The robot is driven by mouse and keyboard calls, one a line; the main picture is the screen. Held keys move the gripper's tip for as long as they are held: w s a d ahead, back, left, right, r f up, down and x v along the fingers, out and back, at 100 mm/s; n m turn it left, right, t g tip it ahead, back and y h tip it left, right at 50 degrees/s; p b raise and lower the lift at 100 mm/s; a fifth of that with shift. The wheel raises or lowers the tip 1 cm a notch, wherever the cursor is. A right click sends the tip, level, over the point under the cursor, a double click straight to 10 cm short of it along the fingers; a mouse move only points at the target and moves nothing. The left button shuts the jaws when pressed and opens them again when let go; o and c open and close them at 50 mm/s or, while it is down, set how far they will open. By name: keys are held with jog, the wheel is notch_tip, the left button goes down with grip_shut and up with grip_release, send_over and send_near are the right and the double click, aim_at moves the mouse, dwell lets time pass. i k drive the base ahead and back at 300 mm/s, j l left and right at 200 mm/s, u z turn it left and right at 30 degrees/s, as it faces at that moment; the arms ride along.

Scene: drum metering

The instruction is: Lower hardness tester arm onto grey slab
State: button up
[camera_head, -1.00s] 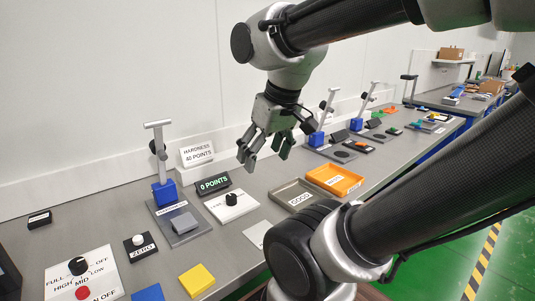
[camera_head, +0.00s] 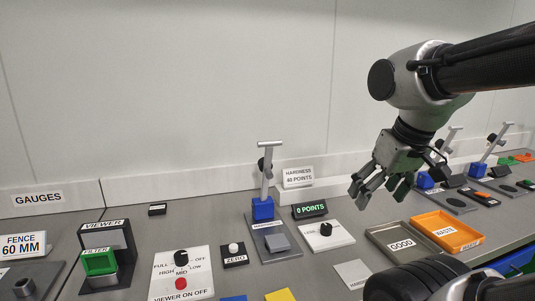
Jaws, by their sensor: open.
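The hardness tester (camera_head: 263,208) has a blue block on a grey base plate, with a grey T-handled arm (camera_head: 266,170) standing raised, nearly upright, and a black knob on its side. A grey slab (camera_head: 277,243) lies on the base plate in front of the blue block. My gripper (camera_head: 379,192) is open and empty, fingers pointing down, in the air to the right of the tester and apart from it. The display (camera_head: 310,210) reads 0 POINTS.
A dial panel (camera_head: 326,235) and a GOOD tray (camera_head: 401,246) lie right of the tester, with an orange WASTE tray (camera_head: 447,231) beyond. A ZERO button (camera_head: 234,255), a control panel (camera_head: 181,271) and a VIEWER (camera_head: 105,252) are to the left. A card (camera_head: 298,176) reads HARDNESS 40 POINTS.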

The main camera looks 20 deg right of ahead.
aim_at(265, 165)
jog(key=k+j, duration=0.1)
jog(key=j, duration=0.25)
jog(key=k+j, duration=0.1)
jog(key=j, duration=0.25)
jog(key=k+j, duration=0.15)
jog(key=j, duration=0.2)
jog(key=k+j, duration=0.1)
jog(key=j, duration=0.25)
jog(key=z, duration=0.05)
